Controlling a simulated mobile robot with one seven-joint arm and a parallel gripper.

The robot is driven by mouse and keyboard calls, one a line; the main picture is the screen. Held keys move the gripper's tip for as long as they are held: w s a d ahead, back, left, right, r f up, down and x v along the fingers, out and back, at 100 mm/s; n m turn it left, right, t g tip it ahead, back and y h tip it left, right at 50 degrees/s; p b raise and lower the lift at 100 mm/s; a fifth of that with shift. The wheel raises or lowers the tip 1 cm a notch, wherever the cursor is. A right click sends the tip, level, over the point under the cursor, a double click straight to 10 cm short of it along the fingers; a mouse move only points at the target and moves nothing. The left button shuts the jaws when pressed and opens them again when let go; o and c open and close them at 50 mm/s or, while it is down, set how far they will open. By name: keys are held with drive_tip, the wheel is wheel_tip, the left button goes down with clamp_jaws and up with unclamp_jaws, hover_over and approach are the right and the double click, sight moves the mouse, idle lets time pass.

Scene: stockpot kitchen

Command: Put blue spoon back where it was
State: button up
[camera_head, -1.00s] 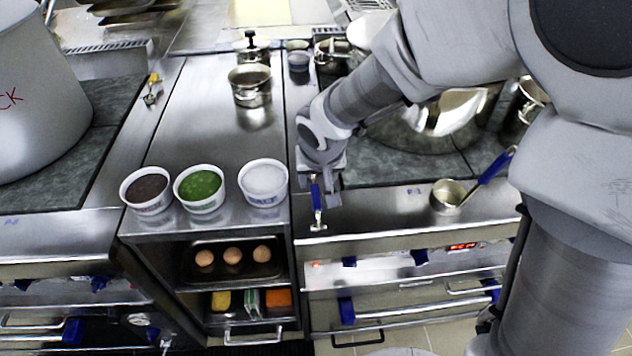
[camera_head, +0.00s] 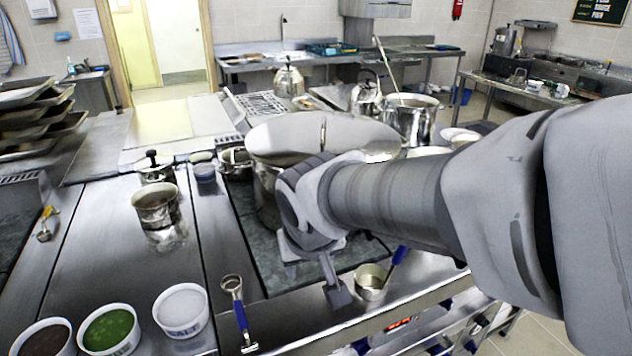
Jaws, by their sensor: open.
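The blue spoon (camera_head: 240,313) lies on the steel counter right of the salt tub. Its metal bowl points to the back and its blue handle to the front. My gripper (camera_head: 314,272) is open and empty. It is in the air to the right of the spoon and apart from it, in front of the large pot.
A salt tub (camera_head: 182,311), a green tub (camera_head: 110,329) and a dark tub (camera_head: 44,340) stand at the front left. A small pot (camera_head: 157,207) is behind them. A large lidded pot (camera_head: 266,190) stands behind my gripper. A yellow-handled utensil (camera_head: 46,222) lies far left.

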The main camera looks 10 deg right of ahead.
drive_tip(key=s+d+r+m, duration=0.1)
drive_tip(key=s+d+r, duration=0.3)
drive_tip(key=s+d, duration=0.4)
drive_tip(key=s, duration=0.3)
drive_tip(key=shift+s+r, duration=0.15)
drive_tip(key=shift+s, duration=0.1)
drive_tip(key=shift+d, duration=0.1)
